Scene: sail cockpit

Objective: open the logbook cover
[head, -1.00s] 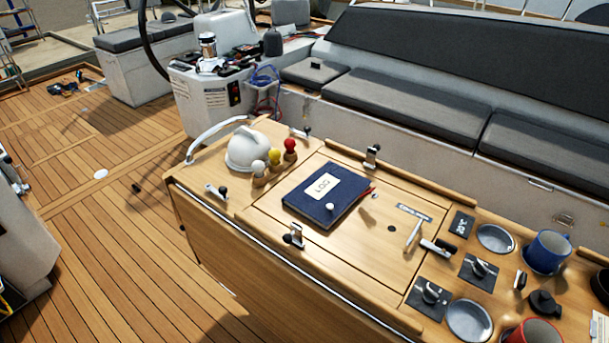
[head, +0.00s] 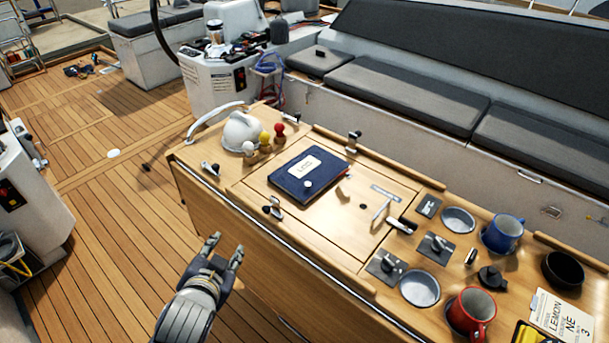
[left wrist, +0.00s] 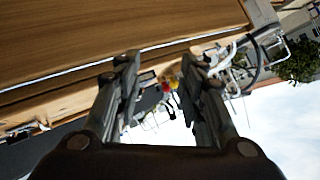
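The logbook (head: 309,174) is dark blue with a white LOG label and lies closed on the wooden cockpit table (head: 245,188). A small white knob (head: 308,184) shows on its cover near the front edge. My left gripper (head: 226,246) is in front of the table's near side, below and left of the logbook, apart from it. Its two fingers are spread and nothing is between them. The fingers also show apart in the left wrist view (left wrist: 158,65), where the logbook cannot be made out. My right gripper is in neither view.
A white dome (head: 241,132) and knobs with white, yellow and red tops stand left of the logbook. A small lever (head: 381,210), latches (head: 274,208), a blue mug (head: 503,234) and a red mug (head: 470,313) are on the table. The deck at left is largely clear.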

